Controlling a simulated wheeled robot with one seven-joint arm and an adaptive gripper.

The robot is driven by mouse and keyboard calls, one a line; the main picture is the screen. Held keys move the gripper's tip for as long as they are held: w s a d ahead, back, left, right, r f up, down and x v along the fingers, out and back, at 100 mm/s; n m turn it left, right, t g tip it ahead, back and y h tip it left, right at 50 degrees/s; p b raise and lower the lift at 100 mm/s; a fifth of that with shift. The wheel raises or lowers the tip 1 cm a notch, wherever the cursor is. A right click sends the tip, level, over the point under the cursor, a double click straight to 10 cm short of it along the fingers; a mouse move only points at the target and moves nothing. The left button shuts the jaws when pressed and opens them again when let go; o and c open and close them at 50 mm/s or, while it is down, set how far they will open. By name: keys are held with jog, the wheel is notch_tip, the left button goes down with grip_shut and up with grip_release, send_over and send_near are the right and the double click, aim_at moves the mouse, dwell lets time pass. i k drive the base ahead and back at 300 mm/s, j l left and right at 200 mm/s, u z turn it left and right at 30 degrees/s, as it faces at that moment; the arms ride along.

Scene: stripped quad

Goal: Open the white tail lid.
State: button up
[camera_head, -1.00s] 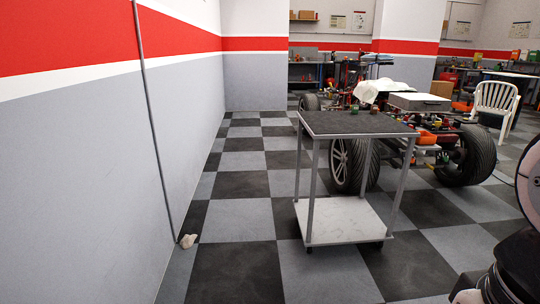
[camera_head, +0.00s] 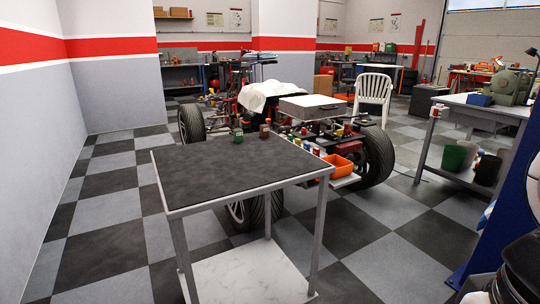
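A stripped quad (camera_head: 300,140) with large black tyres stands beyond a trolley in the head view. A flat, pale box on top of its frame, right of a white cloth, has a light top that looks like the white tail lid (camera_head: 311,102). It lies flat and looks closed; I cannot see its hinge or catch. Parts of my own arm show at the lower right edge, far from the quad. My gripper's fingers are not visible.
A trolley (camera_head: 230,175) with a dark top stands between me and the quad. A white chair (camera_head: 374,92) is behind the quad. A workbench (camera_head: 475,103) with machines and bins stands at the right. Checkered floor is clear between quad and workbench, and along the left wall.

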aim_at(315, 106)
jog(key=i+l+z, duration=0.1)
jog(key=i+z, duration=0.65)
jog(key=i+l+u, duration=0.15)
jog(key=i, duration=0.35)
jog(key=i+l+u, duration=0.15)
jog(key=i+l, duration=0.25)
jog(key=i+l+u, duration=0.4)
jog(key=l, duration=0.25)
jog(key=i+l+u, duration=0.2)
jog(key=l, duration=0.15)
jog(key=i+l+u, duration=0.25)
jog(key=l, duration=0.15)
jog(key=i+j+z, duration=0.15)
jog(key=z, duration=0.15)
jog(key=i+j+z, duration=0.2)
jog(key=z, duration=0.15)
